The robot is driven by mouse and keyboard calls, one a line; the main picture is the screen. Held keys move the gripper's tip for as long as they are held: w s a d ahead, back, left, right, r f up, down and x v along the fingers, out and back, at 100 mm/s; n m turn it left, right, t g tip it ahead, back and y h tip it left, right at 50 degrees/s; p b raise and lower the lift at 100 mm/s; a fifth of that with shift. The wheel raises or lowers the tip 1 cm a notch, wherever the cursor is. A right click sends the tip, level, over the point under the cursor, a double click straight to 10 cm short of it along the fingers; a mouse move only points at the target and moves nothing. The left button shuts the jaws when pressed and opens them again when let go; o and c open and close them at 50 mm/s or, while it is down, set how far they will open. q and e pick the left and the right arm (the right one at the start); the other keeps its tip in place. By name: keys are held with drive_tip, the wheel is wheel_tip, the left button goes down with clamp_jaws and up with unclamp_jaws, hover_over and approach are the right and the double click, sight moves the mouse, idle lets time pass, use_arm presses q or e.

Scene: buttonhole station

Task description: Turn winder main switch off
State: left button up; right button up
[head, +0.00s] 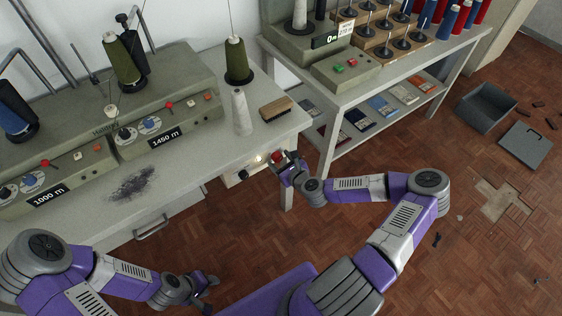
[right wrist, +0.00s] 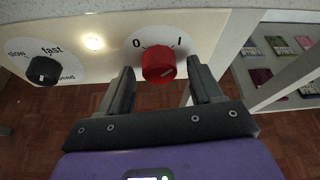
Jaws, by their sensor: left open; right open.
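The main switch is a red rotary knob (right wrist: 158,65) on the cream front panel (right wrist: 110,28), between the marks 0 on its left and I on its right. A pale mark shows on its face, but I cannot tell which position it points to. In the head view the red knob (head: 277,156) sits at the table's front right corner. My right gripper (right wrist: 161,70) is open, with one finger on each side of the knob and visible gaps. It also shows in the head view (head: 287,166). My left gripper (head: 208,286) is open and empty, low in front of the table.
A lit lamp (right wrist: 93,42) and a black slow/fast speed knob (right wrist: 43,70) are left of the switch. A shelved table (head: 330,168) stands close on the right.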

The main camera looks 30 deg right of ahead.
drive_tip(key=shift+c, duration=0.2)
drive_tip(key=c, duration=1)
